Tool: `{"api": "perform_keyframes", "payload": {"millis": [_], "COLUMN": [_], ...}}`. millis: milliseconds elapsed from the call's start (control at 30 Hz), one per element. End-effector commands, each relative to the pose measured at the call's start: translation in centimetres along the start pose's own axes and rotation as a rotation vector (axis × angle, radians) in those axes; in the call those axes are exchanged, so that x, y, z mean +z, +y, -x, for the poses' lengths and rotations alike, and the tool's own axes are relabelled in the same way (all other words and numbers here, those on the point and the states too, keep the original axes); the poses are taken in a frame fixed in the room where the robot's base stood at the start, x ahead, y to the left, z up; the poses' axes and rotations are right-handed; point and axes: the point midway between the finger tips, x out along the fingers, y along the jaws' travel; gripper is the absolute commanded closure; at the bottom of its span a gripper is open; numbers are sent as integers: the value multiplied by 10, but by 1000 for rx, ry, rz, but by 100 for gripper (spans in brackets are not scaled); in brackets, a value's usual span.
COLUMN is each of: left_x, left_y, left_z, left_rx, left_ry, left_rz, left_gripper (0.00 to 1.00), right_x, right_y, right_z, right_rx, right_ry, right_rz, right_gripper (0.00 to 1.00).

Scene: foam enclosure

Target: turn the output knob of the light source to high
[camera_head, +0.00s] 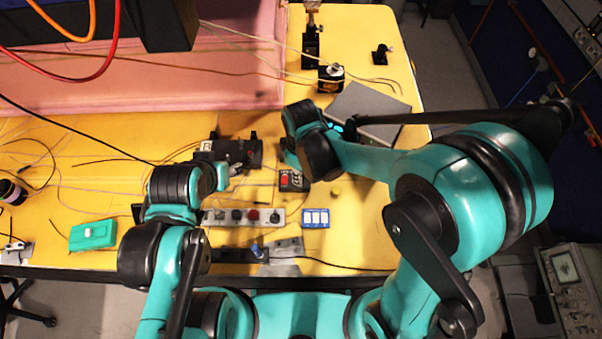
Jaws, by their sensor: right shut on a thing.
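The light source (370,103) appears to be the grey box on the right part of the yellow table. Its front edge faces toward me, and the output knob is hidden behind my gripper and wrist. My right gripper (340,128) is at the left part of that front edge, with small blue lights beside it. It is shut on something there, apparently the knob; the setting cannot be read. My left gripper (228,172) is beside a black cylindrical device, left of the middle; its fingers are too small to judge.
A black box with a red button (293,181), a strip with several knobs (243,217) and a green box (93,235) lie on the table. A pink foam wall (140,90) stands at the back left. Loose cables cross the left side.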

Motion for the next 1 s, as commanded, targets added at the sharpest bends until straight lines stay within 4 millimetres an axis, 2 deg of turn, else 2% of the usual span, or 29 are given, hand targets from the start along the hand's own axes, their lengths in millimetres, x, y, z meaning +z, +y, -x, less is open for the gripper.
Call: {"api": "perform_keyframes", "payload": {"millis": [700,1000], "left_x": [7,8], "left_y": [0,0], "left_z": [-10,-12], "left_rx": [0,0], "left_ry": [0,0], "left_rz": [0,0], "left_gripper": [56,56], "right_x": [0,0], "right_y": [1,1], "right_z": [0,0], "right_rx": [0,0], "right_ry": [0,0], "right_rz": [-575,-752], "right_gripper": [100,100]}}
